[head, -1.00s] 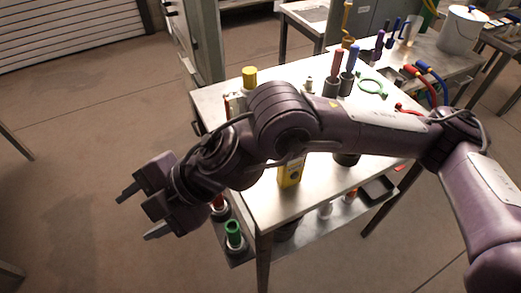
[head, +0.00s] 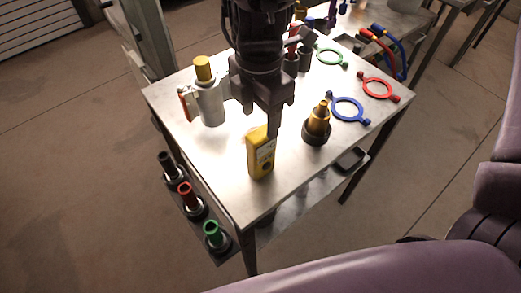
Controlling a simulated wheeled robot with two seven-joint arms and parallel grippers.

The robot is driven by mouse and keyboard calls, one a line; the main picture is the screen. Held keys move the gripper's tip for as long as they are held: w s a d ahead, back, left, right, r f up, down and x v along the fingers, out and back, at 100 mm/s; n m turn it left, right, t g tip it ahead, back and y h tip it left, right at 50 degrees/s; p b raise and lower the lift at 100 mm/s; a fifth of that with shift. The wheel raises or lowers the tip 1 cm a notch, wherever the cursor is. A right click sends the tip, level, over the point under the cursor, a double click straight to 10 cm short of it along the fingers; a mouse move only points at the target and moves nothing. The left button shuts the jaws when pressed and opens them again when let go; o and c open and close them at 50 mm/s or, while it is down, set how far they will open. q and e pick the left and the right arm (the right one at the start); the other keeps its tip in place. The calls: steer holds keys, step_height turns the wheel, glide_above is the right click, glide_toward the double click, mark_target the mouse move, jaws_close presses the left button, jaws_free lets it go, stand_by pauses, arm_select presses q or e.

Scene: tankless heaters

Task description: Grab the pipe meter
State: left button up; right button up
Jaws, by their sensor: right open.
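The pipe meter (head: 260,160), a yellow handheld box with a dark dial, stands upright near the front edge of the metal table (head: 190,150). My right gripper (head: 262,118) points down just above and behind it, with its jaws open. One dark finger overlaps the meter's upper right edge in the picture. I cannot tell whether the finger touches it. My left gripper is not in view.
A grey canister with a yellow cap (head: 209,97) stands left of the gripper. A brass fitting on a black base (head: 317,124) stands close on the right. Blue (head: 348,109), red (head: 377,88) and green (head: 331,57) rings lie farther right.

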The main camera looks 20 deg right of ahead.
mark_target(261, 132)
steer(key=f, duration=0.5)
steer(key=shift+s+p, duration=0.2)
steer(key=shift+p, duration=0.2)
jaws_close()
